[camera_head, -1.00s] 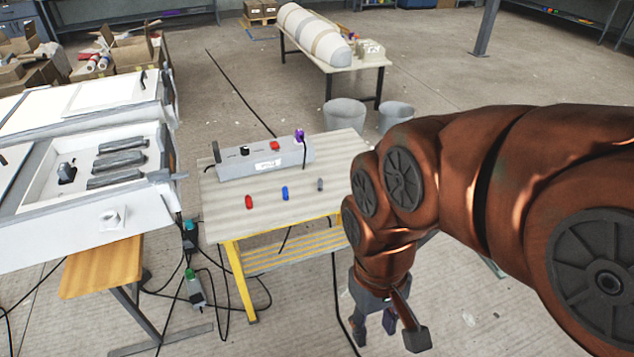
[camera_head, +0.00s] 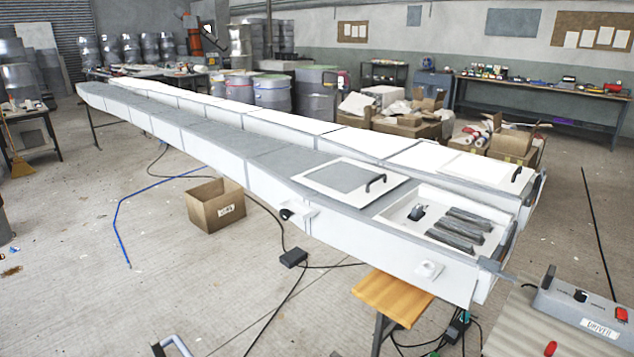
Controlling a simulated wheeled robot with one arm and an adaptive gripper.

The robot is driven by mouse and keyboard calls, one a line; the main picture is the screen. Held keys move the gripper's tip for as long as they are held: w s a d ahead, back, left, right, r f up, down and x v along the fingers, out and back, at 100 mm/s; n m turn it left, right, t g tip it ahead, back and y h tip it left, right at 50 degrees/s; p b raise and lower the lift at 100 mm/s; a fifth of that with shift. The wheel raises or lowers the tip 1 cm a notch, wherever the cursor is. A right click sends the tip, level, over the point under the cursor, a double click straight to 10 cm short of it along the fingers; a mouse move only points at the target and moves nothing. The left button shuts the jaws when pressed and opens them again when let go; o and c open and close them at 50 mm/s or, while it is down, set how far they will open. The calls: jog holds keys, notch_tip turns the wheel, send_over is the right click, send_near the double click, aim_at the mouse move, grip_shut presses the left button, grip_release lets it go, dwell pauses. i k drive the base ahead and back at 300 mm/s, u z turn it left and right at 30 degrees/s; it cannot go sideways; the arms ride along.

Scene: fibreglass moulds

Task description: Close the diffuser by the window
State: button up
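I cannot make out a diffuser or a window for certain. A long white-and-grey mould (camera_head: 215,138) runs from the lower right to the far left. At its near end is an open compartment (camera_head: 408,233) with several dark grey bars (camera_head: 463,226) and a small dark fitting (camera_head: 417,212). A flat lid with a grey panel and black handle (camera_head: 343,178) lies on the mould just left of this compartment. A white fitting with a dark end (camera_head: 298,211) sits on the mould's side. My gripper is not in view.
An open cardboard box (camera_head: 216,205) stands on the floor left of the mould. Black cables cross the floor near a black box (camera_head: 293,257). A wooden stool-like top (camera_head: 393,297) and a grey control box (camera_head: 585,307) are at the lower right. Floor at left is mostly clear.

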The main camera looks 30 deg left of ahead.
aim_at(355, 184)
jog(key=u, duration=1.3)
jog(key=i, duration=1.15)
jog(key=u, duration=1.05)
jog(key=i, duration=0.25)
jog(key=u, duration=0.2)
